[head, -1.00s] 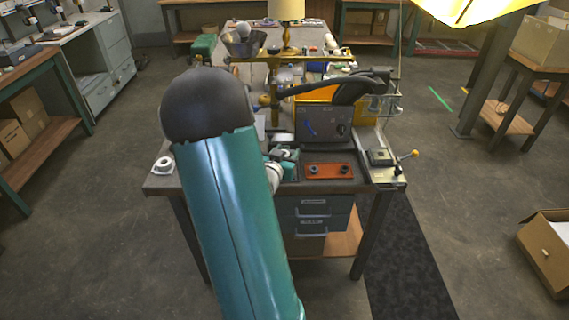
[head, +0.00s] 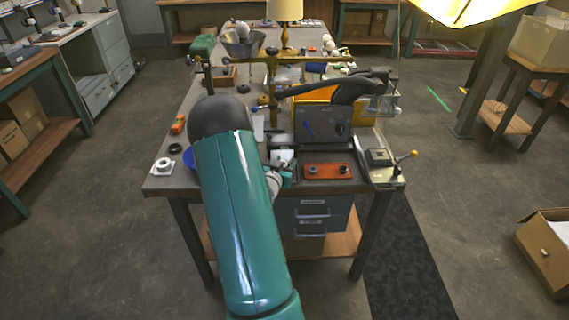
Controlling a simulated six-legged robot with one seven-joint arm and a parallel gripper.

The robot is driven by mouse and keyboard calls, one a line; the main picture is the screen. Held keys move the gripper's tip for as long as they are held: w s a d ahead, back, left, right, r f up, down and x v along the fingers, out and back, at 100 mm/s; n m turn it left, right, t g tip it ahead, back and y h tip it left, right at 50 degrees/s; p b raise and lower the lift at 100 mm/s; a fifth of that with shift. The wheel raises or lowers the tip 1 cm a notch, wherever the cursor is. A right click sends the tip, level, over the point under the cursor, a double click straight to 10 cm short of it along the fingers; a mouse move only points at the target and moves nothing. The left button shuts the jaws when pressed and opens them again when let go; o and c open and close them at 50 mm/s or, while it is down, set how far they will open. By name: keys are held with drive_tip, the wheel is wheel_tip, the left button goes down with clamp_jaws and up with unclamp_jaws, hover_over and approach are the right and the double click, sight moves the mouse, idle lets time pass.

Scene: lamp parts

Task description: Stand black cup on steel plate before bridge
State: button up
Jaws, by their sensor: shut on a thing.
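My gripper (head: 284,172) is low over the front of the workbench, partly hidden behind my own arm. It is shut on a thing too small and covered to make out. I cannot tell a black cup for certain; two small dark pieces (head: 343,170) sit on an orange tray (head: 327,172) right of my gripper. A flat metal plate (head: 388,176) with a dark square block lies at the bench's right front. A brass bridge-like beam (head: 290,60) spans the bench farther back. Which surface is the steel plate is not clear.
A grey box (head: 322,125) with a black lever arm (head: 350,88) stands behind the tray. At the left front are a white ring (head: 163,167), a black ring (head: 175,148) and an orange piece (head: 178,124). A metal funnel (head: 242,44) and lamp (head: 284,10) stand at the back.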

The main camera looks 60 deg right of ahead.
drive_tip(key=shift+f, duration=0.15)
drive_tip(key=o, duration=1)
